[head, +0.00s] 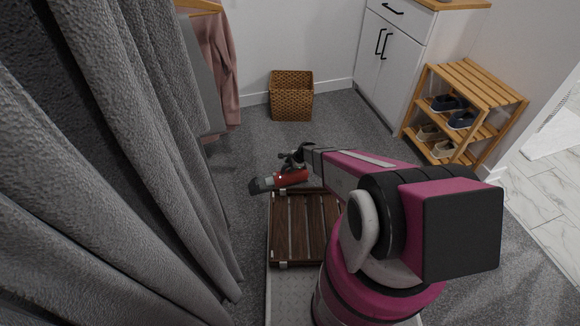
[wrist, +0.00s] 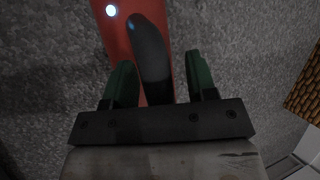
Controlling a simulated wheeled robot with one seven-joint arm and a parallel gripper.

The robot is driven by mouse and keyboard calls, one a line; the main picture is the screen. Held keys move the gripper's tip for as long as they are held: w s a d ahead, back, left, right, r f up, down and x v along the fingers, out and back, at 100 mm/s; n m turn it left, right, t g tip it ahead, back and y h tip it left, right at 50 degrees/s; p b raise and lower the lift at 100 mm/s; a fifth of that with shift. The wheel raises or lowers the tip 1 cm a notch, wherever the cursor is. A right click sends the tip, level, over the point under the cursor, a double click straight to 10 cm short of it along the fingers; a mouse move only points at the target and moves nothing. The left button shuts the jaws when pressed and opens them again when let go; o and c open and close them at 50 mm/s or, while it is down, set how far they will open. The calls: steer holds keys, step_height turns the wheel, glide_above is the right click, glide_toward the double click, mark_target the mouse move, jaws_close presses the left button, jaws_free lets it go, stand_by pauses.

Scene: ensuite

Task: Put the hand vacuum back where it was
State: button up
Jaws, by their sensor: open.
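The hand vacuum (head: 291,178) has a red body and a dark nozzle pointing left in the head view. It is just beyond the far edge of the slatted wooden surface; I cannot tell what it rests on. In the wrist view its red body (wrist: 119,38) and black handle (wrist: 150,58) show against grey carpet. My gripper (head: 294,160) is at the vacuum. In the wrist view my gripper (wrist: 162,78) is open, with a green finger on either side of the handle. A gap shows at the right finger; the left finger is close to the red body.
The slatted wooden surface (head: 299,228) lies beside my arm. A woven basket (head: 291,98) stands by the back wall. A wooden shoe rack (head: 476,84) and white cabinet (head: 392,62) are at right. Grey curtain (head: 110,150) fills the left. Carpet between is clear.

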steer(key=shift+r, duration=0.15)
steer(key=s+d+r+n+h, duration=0.2)
steer(key=s+d+r+n, duration=0.2)
steer(key=r, duration=1)
steer(key=s+d+r+n+g+h, duration=0.1)
steer(key=s+d+r+n, duration=0.4)
steer(key=s+r, duration=0.5)
steer(key=s+d+r+n+g+h, duration=0.1)
steer(key=s+d+r+n, duration=0.4)
steer(key=r, duration=1.4)
steer(key=s+d+h, duration=0.1)
steer(key=s+d, duration=0.2)
steer(key=shift+h, duration=0.3)
steer(key=shift+a, duration=0.1)
